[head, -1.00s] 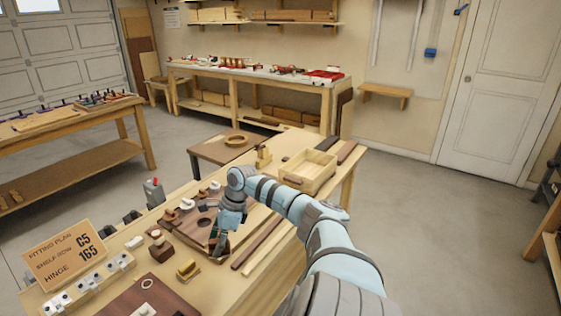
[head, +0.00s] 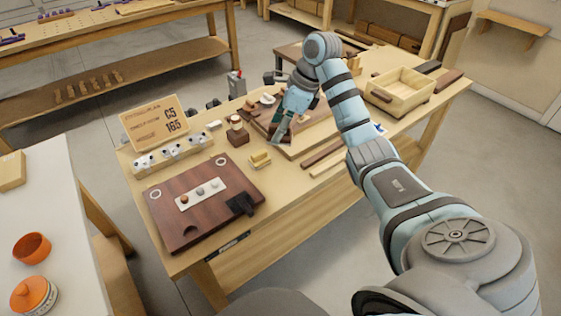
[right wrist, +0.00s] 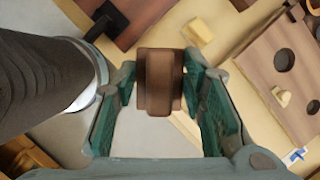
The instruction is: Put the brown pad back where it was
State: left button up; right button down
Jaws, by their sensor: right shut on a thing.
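My right gripper (head: 279,140) is shut on a brown block, the brown pad (right wrist: 160,80), which sits between its two fingers in the right wrist view. The pad is hard to make out in the head view. There the gripper hangs tilted over the near-left edge of the brown board with round holes (head: 303,150). That board also shows in the right wrist view (right wrist: 268,62), to the right of the pad and apart from it. My left gripper is in neither view.
A dark red-brown board (head: 190,225) with a white strip and a black piece (head: 240,204) lies on the near bench. A yellow block (head: 260,160), a small brown stand (head: 238,136), a sign (head: 155,122) and a wooden tray (head: 400,92) stand around. Bare bench lies beside the yellow block.

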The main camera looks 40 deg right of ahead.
jog(key=b, duration=0.5)
send_over(276, 184)
jog(key=s+d, duration=0.1)
notch_tip(276, 184, down, 8)
notch_tip(276, 184, down, 10)
jog(key=shift+r, duration=0.1)
jog(key=shift+w+f, duration=0.1)
jog(key=shift+f, duration=0.2)
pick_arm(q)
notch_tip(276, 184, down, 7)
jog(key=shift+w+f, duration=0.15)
pick_arm(e)
jog(key=c, duration=1)
grip_release()
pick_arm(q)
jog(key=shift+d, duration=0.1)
pick_arm(e)
jog(key=shift+r, duration=0.35)
pick_arm(q)
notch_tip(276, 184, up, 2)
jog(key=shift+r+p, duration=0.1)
jog(key=shift+p, duration=0.75)
pick_arm(e)
jog(key=v, duration=1.1)
jog(key=shift+d+r, duration=0.2)
jog(key=shift+r, duration=0.1)
